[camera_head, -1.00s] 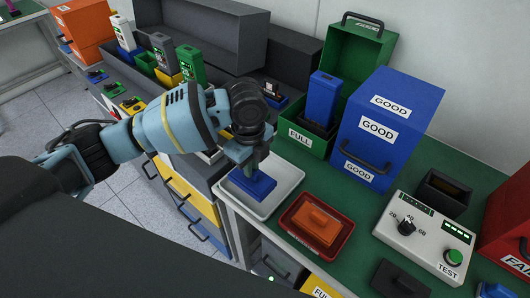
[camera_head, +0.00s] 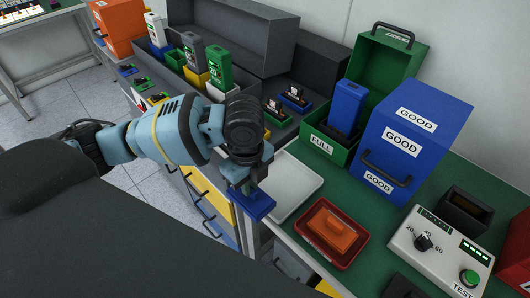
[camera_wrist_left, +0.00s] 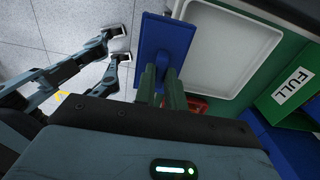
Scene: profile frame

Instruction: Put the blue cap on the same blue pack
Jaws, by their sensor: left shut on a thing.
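My left gripper (camera_head: 243,183) is shut on the blue cap (camera_head: 256,207), a flat blue plate gripped by its raised tab. In the left wrist view, the cap (camera_wrist_left: 165,38) hangs from the fingers (camera_wrist_left: 170,90), beside the white tray's edge with floor behind it. A tall blue pack (camera_head: 346,104) stands upright in the open green box marked FULL, right of and beyond my gripper; its lower part is hidden by the box wall. A smaller blue item with a black top (camera_head: 296,96) sits in the grey rack; I cannot tell exactly what it is. My right gripper is not in view.
The white tray (camera_head: 306,182) is empty. A red tray (camera_head: 309,235) holds an orange cap (camera_head: 334,230). A blue GOOD case (camera_head: 425,115) stands right of the green box (camera_head: 314,141). A tester (camera_head: 438,246) stands at right. Coloured packs line the grey rack at the back left.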

